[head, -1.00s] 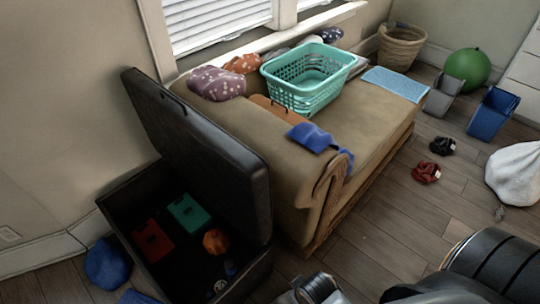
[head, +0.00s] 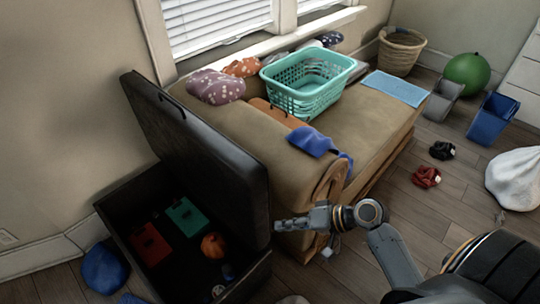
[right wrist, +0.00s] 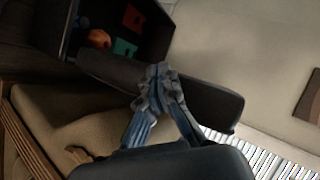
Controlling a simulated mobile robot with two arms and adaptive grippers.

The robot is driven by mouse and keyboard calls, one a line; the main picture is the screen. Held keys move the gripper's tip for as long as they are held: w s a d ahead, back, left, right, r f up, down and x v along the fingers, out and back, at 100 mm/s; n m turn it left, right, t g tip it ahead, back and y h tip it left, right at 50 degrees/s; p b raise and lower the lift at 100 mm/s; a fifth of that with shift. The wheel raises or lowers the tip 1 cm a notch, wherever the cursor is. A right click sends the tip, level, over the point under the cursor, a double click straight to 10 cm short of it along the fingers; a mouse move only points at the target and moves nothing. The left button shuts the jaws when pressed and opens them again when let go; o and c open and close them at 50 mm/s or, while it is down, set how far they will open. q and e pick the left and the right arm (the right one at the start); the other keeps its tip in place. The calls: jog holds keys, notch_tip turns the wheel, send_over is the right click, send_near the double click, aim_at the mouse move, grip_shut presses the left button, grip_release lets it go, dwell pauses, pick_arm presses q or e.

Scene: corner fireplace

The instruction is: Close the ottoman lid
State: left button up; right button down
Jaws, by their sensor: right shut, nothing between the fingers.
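The black ottoman (head: 245,278) stands at the left, with its lid (head: 205,150) raised and tilted up beside the sofa. Inside the box lie a red item (head: 150,244), a green item (head: 186,216) and an orange ball-like thing (head: 213,245). My right gripper (head: 278,226) is at the lower right edge of the lid, in front of the sofa arm; whether it touches the lid I cannot tell. In the right wrist view the gripper (right wrist: 155,80) is shut and empty, with the lid (right wrist: 205,100) just beyond its fingertips. My left gripper is not in view.
The tan sofa (head: 365,125) stands close against the lid's right side and holds a turquoise basket (head: 305,95) and a blue cloth (head: 313,140). Blue fabric (head: 103,268) lies left of the ottoman. Open floor (head: 400,200) lies right of the sofa.

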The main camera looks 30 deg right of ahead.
jog(key=w+d+r+m+t+y, duration=0.1)
jog(key=w+d+r+m+t, duration=0.65)
jog(key=d+r, duration=0.35)
jog(key=s+a+p+x, duration=0.1)
jog(key=p+x, duration=0.3)
jog(key=x, duration=0.6)
jog(key=shift+a+f, duration=0.35)
jog(key=shift+a, duration=0.35)
jog(key=shift+n, duration=0.25)
jog(key=shift+s+a, duration=0.1)
